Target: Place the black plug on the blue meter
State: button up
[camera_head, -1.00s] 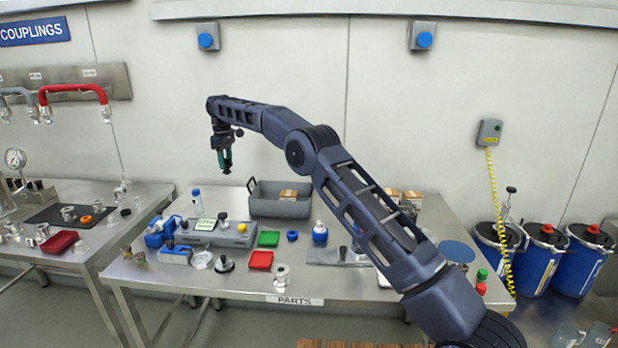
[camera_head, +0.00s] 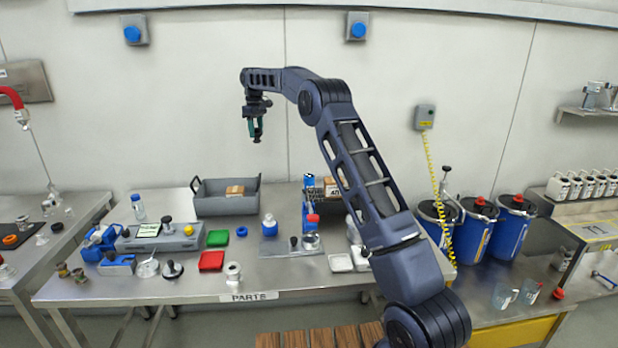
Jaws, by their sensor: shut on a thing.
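My gripper (camera_head: 254,130) hangs fingers down from the arm's end, high above the back of the parts table. It is shut on a small dark thing that looks like the black plug (camera_head: 257,138); the plug is small and partly covered by the fingers.
Blue drums (camera_head: 478,238) stand at the right. The air around my gripper is clear.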

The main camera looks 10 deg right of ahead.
jog(key=w+d+r+m, duration=0.1)
jog(key=d+m, duration=0.1)
jog(key=d, duration=0.9)
jog(key=w+d+r+m, duration=0.1)
jog(key=d+r, duration=0.1)
jog(key=d, duration=0.9)
send_over(309, 175)
notch_tip(309, 175, down, 20)
jog(key=shift+s, duration=0.15)
jog(key=shift+f, duration=0.15)
jog(key=o, duration=1)
